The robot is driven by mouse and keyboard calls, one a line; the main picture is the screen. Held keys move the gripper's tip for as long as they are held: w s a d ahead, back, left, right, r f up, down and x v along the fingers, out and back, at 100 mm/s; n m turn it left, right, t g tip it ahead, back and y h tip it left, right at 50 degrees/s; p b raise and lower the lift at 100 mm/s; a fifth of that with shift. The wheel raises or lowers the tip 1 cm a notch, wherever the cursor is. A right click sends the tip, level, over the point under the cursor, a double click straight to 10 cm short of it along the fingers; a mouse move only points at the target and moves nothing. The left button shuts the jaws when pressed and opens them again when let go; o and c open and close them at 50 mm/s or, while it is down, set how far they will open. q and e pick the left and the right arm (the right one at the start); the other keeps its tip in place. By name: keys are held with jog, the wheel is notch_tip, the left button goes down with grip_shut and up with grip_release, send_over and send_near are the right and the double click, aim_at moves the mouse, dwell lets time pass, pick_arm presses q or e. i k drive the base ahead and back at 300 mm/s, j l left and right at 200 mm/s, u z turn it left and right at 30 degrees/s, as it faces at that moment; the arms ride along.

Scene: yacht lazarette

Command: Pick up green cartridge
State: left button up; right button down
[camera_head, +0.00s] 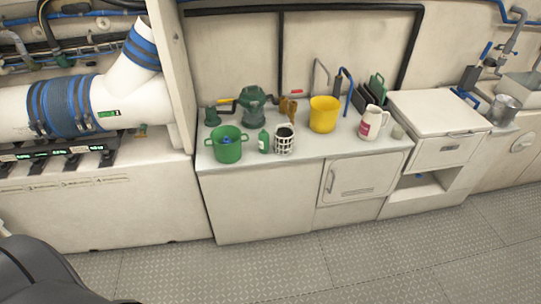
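Several green items stand on the white counter (290,170), and I cannot tell for sure which is the green cartridge. A small green bottle-shaped item (263,141) stands upright near the front edge, between the green bucket (227,150) and a white cage-like basket (284,141) with a dark top. A short dark green cylinder-like piece (211,116) stands at the counter's left back. A larger dark green pump-like housing (252,106) is behind the bottle-shaped item. Neither of my grippers is in view.
A yellow bucket (323,115), a white jug (371,124) and a small beige cup (398,131) stand farther right on the counter. Orange-brown pieces (288,106) are behind the basket. A white lidded box (440,115) adjoins the counter. The grey tread floor (300,270) in front is clear.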

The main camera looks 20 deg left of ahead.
aim_at(264, 136)
jog(key=i+u, duration=0.1)
jog(key=u, duration=0.25)
jog(key=l+u, duration=0.15)
jog(key=u, duration=0.2)
jog(key=i+l+u, duration=0.1)
jog(key=u, duration=0.3)
